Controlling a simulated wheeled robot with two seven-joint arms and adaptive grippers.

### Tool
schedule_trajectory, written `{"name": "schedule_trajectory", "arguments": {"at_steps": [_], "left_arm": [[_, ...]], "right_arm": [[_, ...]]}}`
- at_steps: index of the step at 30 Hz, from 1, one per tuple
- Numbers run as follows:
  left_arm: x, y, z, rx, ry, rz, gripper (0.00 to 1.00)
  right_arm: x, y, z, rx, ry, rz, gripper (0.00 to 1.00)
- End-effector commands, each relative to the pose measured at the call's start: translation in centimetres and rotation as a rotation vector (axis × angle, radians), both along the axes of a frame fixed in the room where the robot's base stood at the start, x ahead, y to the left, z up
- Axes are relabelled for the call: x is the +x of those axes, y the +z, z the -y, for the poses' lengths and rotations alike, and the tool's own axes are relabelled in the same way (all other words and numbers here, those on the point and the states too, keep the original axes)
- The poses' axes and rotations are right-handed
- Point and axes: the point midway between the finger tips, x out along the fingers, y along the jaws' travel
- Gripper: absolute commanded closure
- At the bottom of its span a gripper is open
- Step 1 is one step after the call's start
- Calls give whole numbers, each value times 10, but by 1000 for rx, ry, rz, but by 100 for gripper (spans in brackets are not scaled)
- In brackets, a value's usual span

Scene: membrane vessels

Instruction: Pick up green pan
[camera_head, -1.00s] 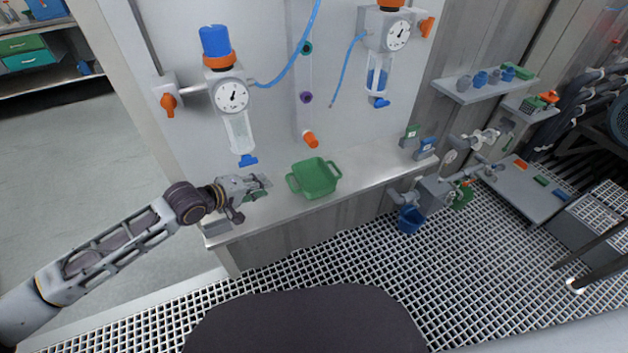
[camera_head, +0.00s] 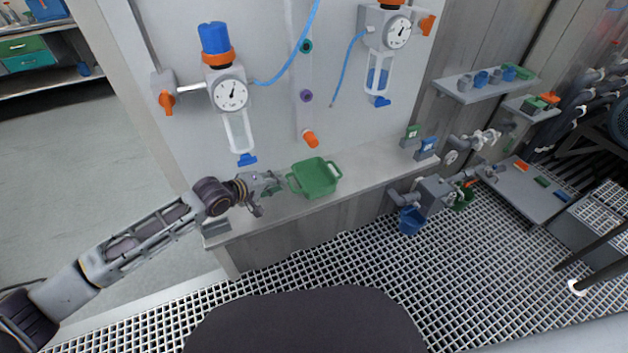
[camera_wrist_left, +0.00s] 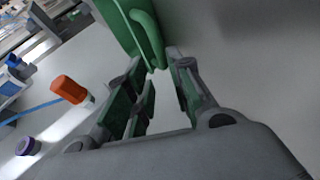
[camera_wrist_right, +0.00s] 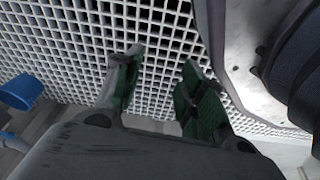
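The green pan (camera_head: 315,178) is a rectangular tray with looped side handles, resting on the narrow metal counter (camera_head: 370,170). My left gripper (camera_head: 278,184) is at its left side, low over the counter. In the left wrist view, my left gripper (camera_wrist_left: 157,75) is open, with its fingers at either side of the near handle of the pan (camera_wrist_left: 150,40). The handle's end lies at the gap between the fingertips; I cannot tell whether they touch it. My right gripper (camera_wrist_right: 158,75) is open and empty above the floor grating.
A wall panel behind the counter carries a gauge unit (camera_head: 231,95), an orange-tipped fitting (camera_head: 310,138) and a blue hose (camera_head: 290,60). Small green and blue boxes (camera_head: 426,147) stand at the counter's right. A blue bucket (camera_head: 410,220) hangs beyond the counter's right end.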

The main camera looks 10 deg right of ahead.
Motion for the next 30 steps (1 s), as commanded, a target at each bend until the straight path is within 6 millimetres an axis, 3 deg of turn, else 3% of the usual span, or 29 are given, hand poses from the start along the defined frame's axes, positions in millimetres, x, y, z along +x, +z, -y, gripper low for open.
{"name": "schedule_trajectory", "arguments": {"at_steps": [13, 19, 30], "left_arm": [[8, -8, 8, -1, 0, 1, 78], [19, -20, 18, 0, 1, 1, 78], [30, -30, 31, 0, 1, -1, 78]], "right_arm": [[1, -2, 7, -12, 5, -14, 60], [13, 16, -3, -2, 4, -10, 60], [17, 26, -9, 4, 5, -18, 60]]}}
